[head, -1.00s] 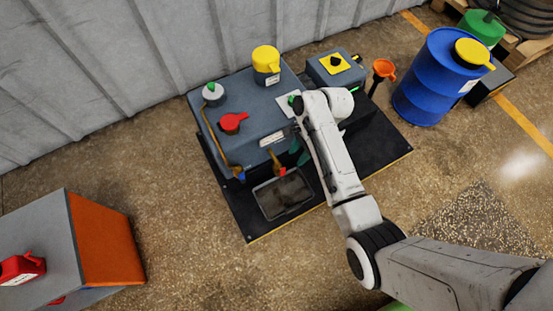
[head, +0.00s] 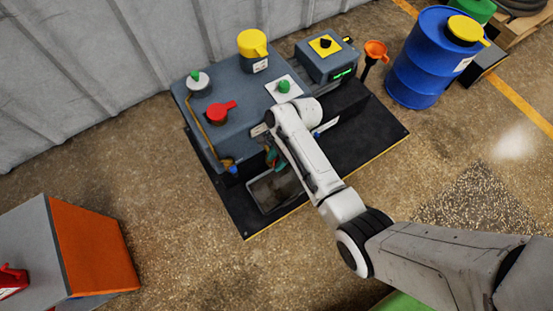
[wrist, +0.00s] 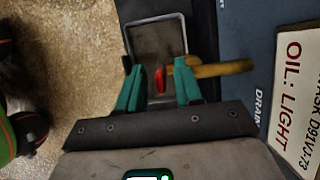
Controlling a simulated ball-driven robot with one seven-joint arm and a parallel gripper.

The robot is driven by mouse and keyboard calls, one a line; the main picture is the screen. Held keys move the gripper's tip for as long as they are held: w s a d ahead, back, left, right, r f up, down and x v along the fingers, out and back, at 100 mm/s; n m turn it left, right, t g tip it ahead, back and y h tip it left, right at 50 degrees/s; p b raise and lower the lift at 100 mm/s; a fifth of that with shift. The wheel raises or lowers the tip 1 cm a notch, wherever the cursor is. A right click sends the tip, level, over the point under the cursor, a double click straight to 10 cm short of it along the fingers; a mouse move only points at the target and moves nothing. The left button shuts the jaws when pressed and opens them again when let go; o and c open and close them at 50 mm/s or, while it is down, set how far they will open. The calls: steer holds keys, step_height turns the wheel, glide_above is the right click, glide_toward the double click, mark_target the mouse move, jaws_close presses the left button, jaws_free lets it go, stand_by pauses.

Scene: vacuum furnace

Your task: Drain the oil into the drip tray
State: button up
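The drip tray (head: 262,208) is a dark shallow rectangular pan on the black base in front of the grey pump unit (head: 235,130). It also shows in the wrist view (wrist: 182,30), beyond my fingertips. A brass drain pipe (wrist: 225,69) comes out of the unit beside the word DRAIN, and a red valve handle (wrist: 160,79) is at its end. My gripper (wrist: 157,68) has teal fingers set apart, with the red handle in the gap. I see no clear contact. In the head view my gripper (head: 275,158) is beside the unit's front and hides the handle.
On the unit are a red cap (head: 220,111), a yellow cap (head: 252,43) and a green knob (head: 284,86). A control box (head: 327,60), orange funnel (head: 375,50) and blue drum (head: 430,65) stand right. An orange-sided cabinet (head: 95,245) stands left, with open floor between.

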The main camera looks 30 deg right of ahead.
steer(key=shift+c, duration=0.2)
jaws_close()
stand_by(0.5)
